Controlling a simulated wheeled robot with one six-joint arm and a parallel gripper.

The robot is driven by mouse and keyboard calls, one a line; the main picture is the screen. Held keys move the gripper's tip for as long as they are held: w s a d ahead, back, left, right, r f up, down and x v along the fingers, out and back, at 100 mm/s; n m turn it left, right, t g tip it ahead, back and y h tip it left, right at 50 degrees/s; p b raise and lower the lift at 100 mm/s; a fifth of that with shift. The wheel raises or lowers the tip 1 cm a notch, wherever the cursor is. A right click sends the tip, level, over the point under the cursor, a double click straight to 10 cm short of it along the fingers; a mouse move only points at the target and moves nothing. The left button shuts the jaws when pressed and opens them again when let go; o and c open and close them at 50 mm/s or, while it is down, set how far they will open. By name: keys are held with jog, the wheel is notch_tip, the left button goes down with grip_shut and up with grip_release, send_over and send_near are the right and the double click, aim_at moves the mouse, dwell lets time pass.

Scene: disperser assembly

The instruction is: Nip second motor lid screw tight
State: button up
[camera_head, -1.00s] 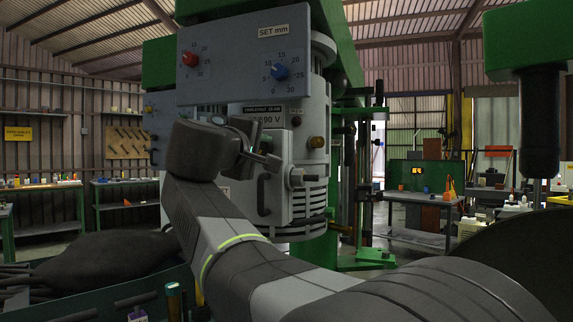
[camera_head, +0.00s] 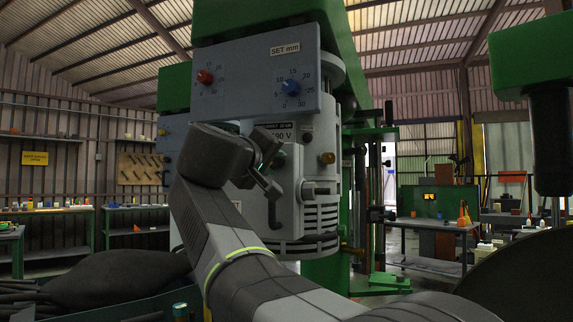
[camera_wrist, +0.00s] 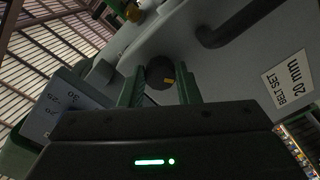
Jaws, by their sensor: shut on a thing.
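The motor lid is a grey panel on the motor housing (camera_head: 320,140), with a dark bar handle (camera_head: 274,207). The handle also shows in the wrist view (camera_wrist: 235,28). My gripper (camera_head: 272,178) is at the lid's upper left in the head view. In the wrist view my gripper (camera_wrist: 160,80) is shut on a dark round screw head (camera_wrist: 160,68) with a small yellow mark, one finger on each side. The screw's shank is hidden behind its head. In the head view my wrist and fingers hide the screw.
A grey control panel (camera_head: 240,72) with a red and a blue knob hangs just above my wrist. Benches (camera_head: 430,225) stand farther back. A dark sack (camera_head: 110,278) lies at lower left.

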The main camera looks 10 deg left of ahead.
jog(key=o, duration=1)
jog(key=shift+c, duration=0.2)
jog(key=v, duration=1.3)
jog(key=shift+s+p, duration=0.35)
jog(key=shift+a, duration=0.1)
jog(key=x, duration=1.3)
jog(key=shift+w+b, duration=0.35)
jog(key=shift+w, duration=0.05)
